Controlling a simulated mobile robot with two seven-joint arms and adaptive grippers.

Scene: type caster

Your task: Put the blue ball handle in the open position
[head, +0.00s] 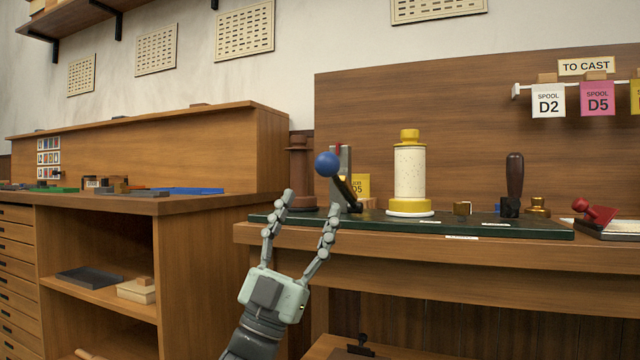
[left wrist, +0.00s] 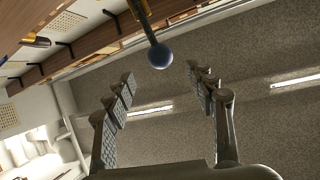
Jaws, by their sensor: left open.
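The blue ball handle (head: 327,164) is a blue ball on a dark lever. The lever joins a grey upright bracket (head: 345,163) at the left end of the dark green bench mat. In the left wrist view the ball (left wrist: 159,56) hangs from its rod, beyond and roughly between my fingertips. My left gripper (head: 308,204) is open and empty, fingers pointing up, just below and left of the ball in the head view. It also shows open in the left wrist view (left wrist: 160,80). The ball appears apart from both fingers. My right gripper is not in view.
On the mat (head: 500,228) stand a cream and yellow spool (head: 409,175), a dark-handled tool (head: 514,180) and brass pieces. A brown spool-like post (head: 300,165) stands behind my fingers. A red-handled tool (head: 597,211) lies at right. A lower cabinet (head: 200,205) is at left.

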